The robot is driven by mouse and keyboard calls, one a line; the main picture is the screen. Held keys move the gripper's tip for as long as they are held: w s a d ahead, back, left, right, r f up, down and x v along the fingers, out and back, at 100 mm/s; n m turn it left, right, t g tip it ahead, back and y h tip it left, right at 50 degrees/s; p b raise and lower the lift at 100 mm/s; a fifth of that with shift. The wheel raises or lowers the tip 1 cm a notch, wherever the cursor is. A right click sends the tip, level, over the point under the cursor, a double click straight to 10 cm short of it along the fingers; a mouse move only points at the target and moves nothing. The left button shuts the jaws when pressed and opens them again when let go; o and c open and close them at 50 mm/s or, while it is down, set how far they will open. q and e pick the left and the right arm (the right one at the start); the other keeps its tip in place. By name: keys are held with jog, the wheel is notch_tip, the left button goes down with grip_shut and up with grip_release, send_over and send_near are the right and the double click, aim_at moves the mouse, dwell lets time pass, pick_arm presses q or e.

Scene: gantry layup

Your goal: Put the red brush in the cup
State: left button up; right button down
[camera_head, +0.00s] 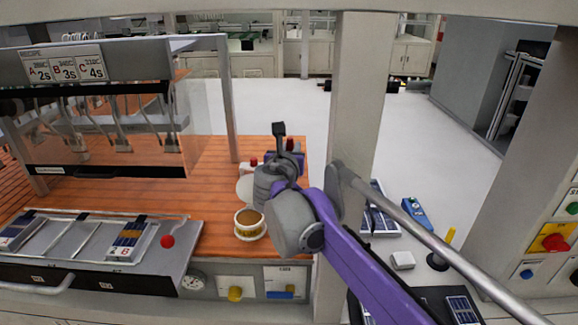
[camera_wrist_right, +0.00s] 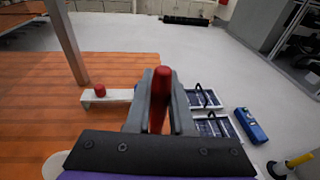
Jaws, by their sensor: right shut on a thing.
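The red brush (camera_wrist_right: 160,92) shows in the right wrist view as a red handle standing up between the fingers of my right gripper (camera_wrist_right: 159,112). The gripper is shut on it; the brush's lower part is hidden. In the head view my right gripper (camera_head: 285,150) is above the back right part of the wooden table, and a bit of red shows beside its fingers. My left gripper is not in view.
A white block with a red knob (camera_wrist_right: 100,91) sits at the right edge of the wooden table (camera_wrist_right: 35,122). A metal tray (camera_head: 60,245) lies left of the cup. A clear panel (camera_head: 205,125) stands behind it.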

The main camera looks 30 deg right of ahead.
jog(key=shift+f, duration=2)
jog(key=shift+f, duration=0.2)
jog(key=c, duration=0.8)
grip_release()
jog(key=v, duration=1.2)
jog(key=shift+r+b, duration=0.2)
jog(key=shift+b, duration=0.15)
